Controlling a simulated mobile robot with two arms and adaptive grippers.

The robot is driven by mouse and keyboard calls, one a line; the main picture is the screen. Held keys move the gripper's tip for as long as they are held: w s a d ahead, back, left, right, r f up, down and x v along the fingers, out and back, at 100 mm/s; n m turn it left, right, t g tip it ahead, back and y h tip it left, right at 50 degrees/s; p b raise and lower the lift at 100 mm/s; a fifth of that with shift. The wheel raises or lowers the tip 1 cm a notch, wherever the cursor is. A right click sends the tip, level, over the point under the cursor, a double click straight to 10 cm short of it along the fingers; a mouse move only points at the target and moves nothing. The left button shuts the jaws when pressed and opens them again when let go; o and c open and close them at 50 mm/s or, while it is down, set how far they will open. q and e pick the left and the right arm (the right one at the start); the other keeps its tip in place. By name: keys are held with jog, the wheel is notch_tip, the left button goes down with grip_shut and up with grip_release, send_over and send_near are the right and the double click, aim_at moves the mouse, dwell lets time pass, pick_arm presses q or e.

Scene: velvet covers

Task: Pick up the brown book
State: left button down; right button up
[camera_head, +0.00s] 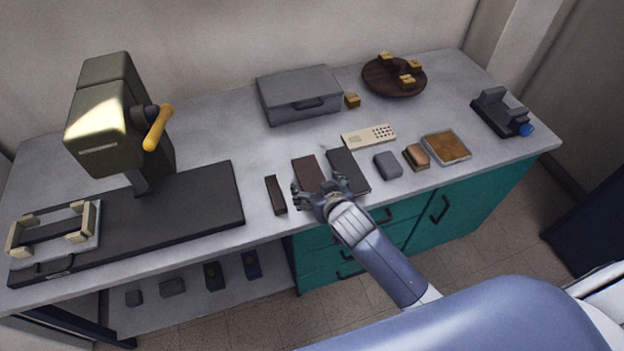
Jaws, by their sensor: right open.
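A brown book (308,172) lies flat on the grey countertop near its front edge. A dark grey book (348,171) lies just to its right. My right gripper (319,190) is open at the near end of the brown book, its fingers over or beside that end. I cannot tell whether it touches the book. The gripper hides the book's near edge. My left gripper is not in view.
A narrow dark brown block (276,195) lies left of the book. A cream keypad device (370,136), a grey block (388,164) and a brown-topped tray (446,147) are to the right. A grey case (300,94) stands behind. A large press machine (115,120) stands at left.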

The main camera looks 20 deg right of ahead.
aim_at(312, 180)
jog(key=x, duration=0.3)
jog(key=shift+w+d+f, duration=0.1)
jog(key=shift+d, duration=0.25)
jog(key=shift+w+a+f+p, duration=0.1)
jog(key=shift+w+f+p, duration=0.25)
jog(key=shift+w, duration=0.1)
jog(key=c, duration=1.2)
